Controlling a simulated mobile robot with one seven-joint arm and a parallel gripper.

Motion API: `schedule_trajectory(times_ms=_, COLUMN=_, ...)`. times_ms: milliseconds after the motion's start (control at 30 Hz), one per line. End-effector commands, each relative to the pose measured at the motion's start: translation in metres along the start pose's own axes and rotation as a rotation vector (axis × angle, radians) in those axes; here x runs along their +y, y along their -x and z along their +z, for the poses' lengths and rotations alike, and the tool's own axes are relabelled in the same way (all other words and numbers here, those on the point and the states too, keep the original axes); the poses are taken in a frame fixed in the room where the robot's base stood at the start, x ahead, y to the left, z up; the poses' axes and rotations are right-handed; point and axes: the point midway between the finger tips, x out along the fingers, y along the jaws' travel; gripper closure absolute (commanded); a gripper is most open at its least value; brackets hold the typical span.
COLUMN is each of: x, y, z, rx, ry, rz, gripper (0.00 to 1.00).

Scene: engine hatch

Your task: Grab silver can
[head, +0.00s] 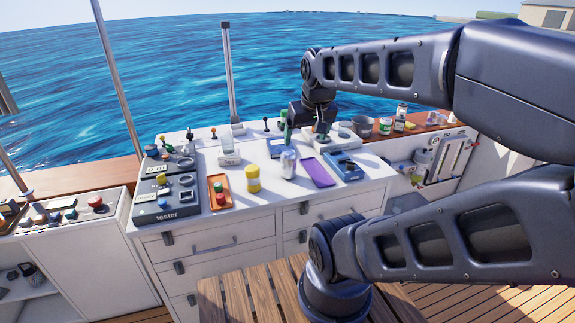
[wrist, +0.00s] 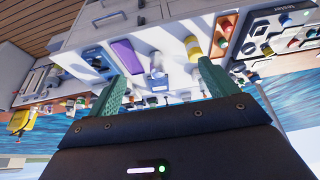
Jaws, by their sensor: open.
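The silver can (head: 288,163) stands upright on the white counter, between a yellow can (head: 252,178) and a purple tray (head: 316,172). In the upside-down wrist view the silver can (wrist: 157,65) shows between my two green fingertips, beyond them and apart from them. My gripper (head: 304,130) hangs behind the can in the head view, above the back part of the counter. Its fingers (wrist: 163,84) are spread wide with nothing between them. My wrist hides part of the counter's back edge.
An orange tray (head: 219,192) with small items and a grey tester panel (head: 165,190) lie to the left. A blue device (head: 344,166) sits right of the purple tray. Cups and jars (head: 385,126) line the right ledge. Bare counter lies in front of the can.

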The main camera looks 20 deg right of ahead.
Motion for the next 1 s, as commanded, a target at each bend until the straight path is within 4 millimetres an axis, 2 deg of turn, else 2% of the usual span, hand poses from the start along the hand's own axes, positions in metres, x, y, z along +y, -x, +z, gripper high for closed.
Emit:
schedule_trajectory(times_ms=233, x=0.0, y=0.0, z=-0.001, rx=-0.001, ry=0.003, rz=0.0, gripper=0.15)
schedule_trajectory(times_ms=367, x=0.001, y=-0.004, z=-0.009, rx=-0.014, ry=0.048, rz=0.001, gripper=0.15)
schedule_trajectory(times_ms=667, x=0.007, y=-0.032, z=-0.06, rx=-0.095, ry=0.346, rz=-0.006, gripper=0.15)
schedule_trajectory(times_ms=1000, x=0.019, y=-0.083, z=-0.118, rx=-0.188, ry=0.72, rz=-0.055, gripper=0.15)
